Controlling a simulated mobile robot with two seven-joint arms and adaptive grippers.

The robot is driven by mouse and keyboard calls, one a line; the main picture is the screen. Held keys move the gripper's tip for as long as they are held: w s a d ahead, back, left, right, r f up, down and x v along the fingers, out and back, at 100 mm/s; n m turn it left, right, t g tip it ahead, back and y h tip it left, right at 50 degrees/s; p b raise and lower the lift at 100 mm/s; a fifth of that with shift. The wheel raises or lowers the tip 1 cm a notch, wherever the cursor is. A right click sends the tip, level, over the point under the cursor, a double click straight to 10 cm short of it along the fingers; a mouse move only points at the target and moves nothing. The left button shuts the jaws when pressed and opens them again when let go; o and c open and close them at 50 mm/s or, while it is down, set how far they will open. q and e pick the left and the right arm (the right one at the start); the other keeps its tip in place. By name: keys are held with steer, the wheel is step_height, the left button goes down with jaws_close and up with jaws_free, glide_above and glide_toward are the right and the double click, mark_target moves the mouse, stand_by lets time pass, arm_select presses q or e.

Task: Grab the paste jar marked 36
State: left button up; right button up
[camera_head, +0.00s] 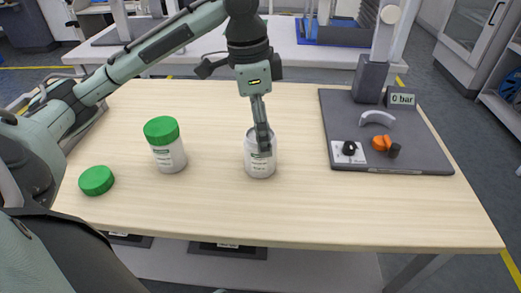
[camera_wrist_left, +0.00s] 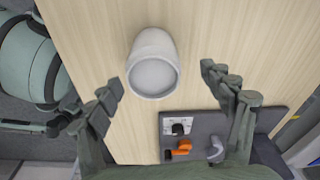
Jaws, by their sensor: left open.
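A white open jar (camera_head: 259,165) stands upright on the wooden table with its lid off; its label is too small to read. A second white jar (camera_head: 170,159) with a green lid stands to its left, its label also unreadable. My left gripper (camera_head: 265,146) points down at the open jar, and its fingers cover part of the rim. In the left wrist view the gripper (camera_wrist_left: 162,80) is open and empty, with the open jar (camera_wrist_left: 153,45) between and beyond its fingertips. I cannot tell whether a finger touches it. My right gripper is out of view.
A loose green lid (camera_head: 97,181) lies at the table's left. A dark board (camera_head: 410,163) with a 0 bar display (camera_head: 402,99), a black knob, an orange part and a grey handle occupies the right. The table (camera_head: 300,215) is clear in front.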

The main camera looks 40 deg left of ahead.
arm_select(q)
steer(key=f, duration=0.3)
steer(key=f+b, duration=0.1)
steer(key=f, duration=0.1)
steer(key=shift+s+d, duration=0.25)
steer(key=shift+s, duration=0.05)
steer(key=shift+w+f, duration=0.1)
steer(key=shift+f, duration=0.2)
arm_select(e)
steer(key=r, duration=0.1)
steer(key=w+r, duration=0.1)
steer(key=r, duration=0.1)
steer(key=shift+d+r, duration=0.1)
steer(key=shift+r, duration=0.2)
arm_select(q)
steer(key=c, duration=1.5)
steer(key=shift+r, duration=0.15)
